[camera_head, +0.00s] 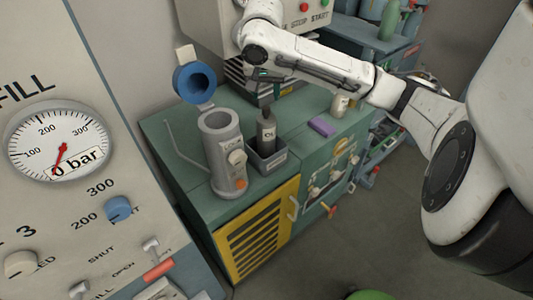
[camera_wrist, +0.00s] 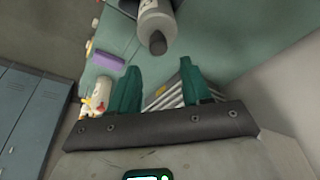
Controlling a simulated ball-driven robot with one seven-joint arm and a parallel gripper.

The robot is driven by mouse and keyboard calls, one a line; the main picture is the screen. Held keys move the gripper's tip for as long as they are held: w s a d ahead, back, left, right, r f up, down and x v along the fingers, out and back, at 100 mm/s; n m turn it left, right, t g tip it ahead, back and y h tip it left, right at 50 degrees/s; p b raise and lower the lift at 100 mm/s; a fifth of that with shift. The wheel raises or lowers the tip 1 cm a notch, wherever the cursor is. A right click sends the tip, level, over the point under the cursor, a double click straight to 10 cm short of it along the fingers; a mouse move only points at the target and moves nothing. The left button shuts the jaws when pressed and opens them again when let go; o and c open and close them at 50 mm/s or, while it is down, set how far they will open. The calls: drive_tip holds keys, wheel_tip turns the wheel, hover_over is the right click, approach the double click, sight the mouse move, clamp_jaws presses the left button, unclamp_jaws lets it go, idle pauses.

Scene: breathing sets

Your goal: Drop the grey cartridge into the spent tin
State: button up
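The grey cartridge (camera_head: 267,134) stands upright with its lower end inside a small dark grey tin (camera_head: 253,168), which has a pale label too small to read. The tin's front wall hides the cartridge's lower end. My gripper (camera_head: 268,78) is above the cartridge, apart from it. In the wrist view my gripper (camera_wrist: 160,66) has its two green fingers spread with nothing between them. The cartridge (camera_wrist: 155,22) with its dark tip shows beyond the fingertips, at the top edge of that view. The tin is not clear there.
A grey cylinder (camera_head: 221,158) with its blue lid (camera_head: 194,82) swung open stands left of the tin on the green cabinet top (camera_head: 185,188). A purple block (camera_head: 321,127) and a pale bottle (camera_head: 340,104) stand to the right. A gauge panel (camera_head: 75,215) fills the left.

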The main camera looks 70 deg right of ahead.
drive_tip(key=shift+o, duration=0.5)
drive_tip(key=p+v, duration=0.1)
drive_tip(key=v, duration=0.9)
drive_tip(key=shift+r, duration=0.4)
